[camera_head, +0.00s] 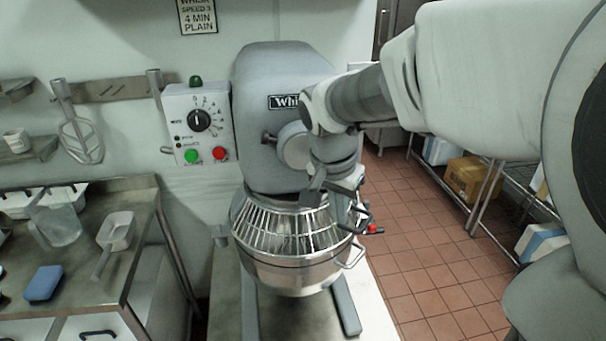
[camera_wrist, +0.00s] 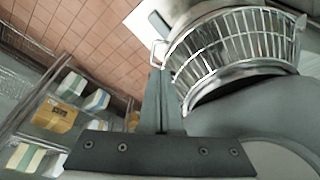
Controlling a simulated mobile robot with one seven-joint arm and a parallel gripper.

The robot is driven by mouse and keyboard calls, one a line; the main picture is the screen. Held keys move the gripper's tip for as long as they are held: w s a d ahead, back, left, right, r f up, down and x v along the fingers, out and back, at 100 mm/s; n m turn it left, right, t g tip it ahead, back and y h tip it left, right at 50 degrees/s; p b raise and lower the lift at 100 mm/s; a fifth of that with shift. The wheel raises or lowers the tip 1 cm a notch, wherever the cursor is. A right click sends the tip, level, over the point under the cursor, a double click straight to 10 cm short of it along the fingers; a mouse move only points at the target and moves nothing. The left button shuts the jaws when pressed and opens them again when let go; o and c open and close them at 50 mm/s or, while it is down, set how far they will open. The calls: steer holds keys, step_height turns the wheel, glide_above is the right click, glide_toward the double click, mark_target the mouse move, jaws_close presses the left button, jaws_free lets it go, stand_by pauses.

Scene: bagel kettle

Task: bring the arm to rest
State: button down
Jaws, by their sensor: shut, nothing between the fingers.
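My arm reaches in from the right in the head view, its end in front of the grey stand mixer (camera_head: 275,95). My gripper (camera_wrist: 160,76) is shut and empty in the wrist view, its two dark fingers together. In the head view it is seen beside the right of the mixer head, just above the wire bowl guard (camera_head: 285,228). I cannot tell whether it touches the guard. The guard also shows close to the fingers in the wrist view (camera_wrist: 235,45). The steel mixing bowl (camera_head: 290,275) sits below the guard.
A control box (camera_head: 198,125) with knob and buttons is on the wall left of the mixer. A steel table (camera_head: 85,270) at left holds a scoop (camera_head: 115,235), a clear jug (camera_head: 57,220) and a blue sponge (camera_head: 43,283). Tiled floor (camera_head: 415,260) is open at right, before a wire shelf with boxes (camera_head: 468,178).

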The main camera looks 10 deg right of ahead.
steer(key=s+a+r+n+t+y, duration=0.1)
steer(key=s+r+n+t+y, duration=0.1)
steer(key=s+n, duration=0.6)
steer(key=shift+s+r+n+t, duration=0.4)
steer(key=shift+s+r+t, duration=0.35)
steer(key=shift+s, duration=2.75)
